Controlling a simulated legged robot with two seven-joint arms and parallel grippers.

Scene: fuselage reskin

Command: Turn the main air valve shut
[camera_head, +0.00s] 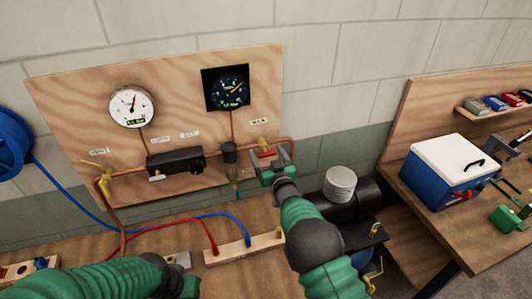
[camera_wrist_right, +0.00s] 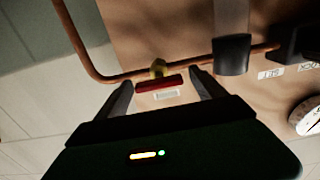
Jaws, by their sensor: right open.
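The main air valve is a brass body with a red lever (camera_head: 266,153) on the copper pipe, under the right-hand label on the wooden gauge panel. My right gripper (camera_head: 275,161) is open just in front of it and partly covers it in the head view. In the right wrist view the red lever (camera_wrist_right: 158,85) lies crosswise between the two spread fingertips of my right gripper (camera_wrist_right: 161,84). The brass valve body (camera_wrist_right: 158,67) is just beyond it. I cannot tell whether a finger touches the lever.
A dark filter bowl (camera_head: 230,155) hangs close left of the valve. A black regulator (camera_head: 175,162), a white gauge (camera_head: 131,106) and a yellow valve handle (camera_head: 97,165) are further left. Red and blue hoses reach a wooden block (camera_head: 235,252). A cooler (camera_head: 449,171) stands on the right bench.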

